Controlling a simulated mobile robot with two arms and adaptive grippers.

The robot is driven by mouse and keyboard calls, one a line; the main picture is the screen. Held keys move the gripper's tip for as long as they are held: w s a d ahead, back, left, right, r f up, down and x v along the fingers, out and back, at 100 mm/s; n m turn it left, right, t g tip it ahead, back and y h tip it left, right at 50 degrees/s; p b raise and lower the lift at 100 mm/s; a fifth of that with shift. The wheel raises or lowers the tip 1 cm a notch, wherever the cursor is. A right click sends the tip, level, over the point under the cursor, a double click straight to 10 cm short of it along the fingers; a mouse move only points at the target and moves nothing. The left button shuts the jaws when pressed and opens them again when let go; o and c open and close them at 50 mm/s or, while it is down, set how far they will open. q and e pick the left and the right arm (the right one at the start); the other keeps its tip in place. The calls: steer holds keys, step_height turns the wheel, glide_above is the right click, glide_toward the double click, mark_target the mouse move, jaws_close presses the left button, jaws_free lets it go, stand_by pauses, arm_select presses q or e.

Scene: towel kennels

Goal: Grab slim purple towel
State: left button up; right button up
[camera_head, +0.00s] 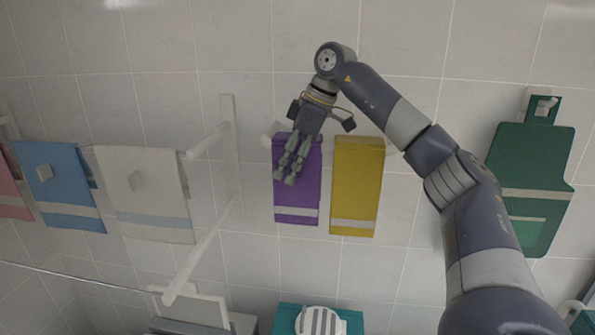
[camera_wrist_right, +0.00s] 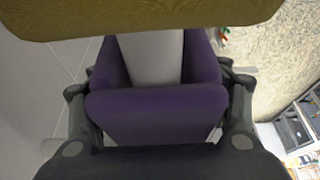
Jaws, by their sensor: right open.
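The slim purple towel (camera_head: 309,188) hangs on the tiled wall near the middle of the head view, just left of a yellow towel (camera_head: 357,187). My right gripper (camera_head: 284,176) is in front of the purple towel and covers part of its upper half. In the right wrist view the purple towel (camera_wrist_right: 155,105) is draped over a pale bar (camera_wrist_right: 152,58), with open fingers on either side of it. Whether the fingers touch the cloth cannot be told. The left gripper is not in view.
A white rack (camera_head: 229,150) with protruding bars stands left of the purple towel. White (camera_head: 150,185) and blue (camera_head: 62,180) towels hang farther left. The yellow towel (camera_wrist_right: 150,15) crosses the top of the wrist view.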

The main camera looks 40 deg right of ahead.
steer(key=c, duration=1.2)
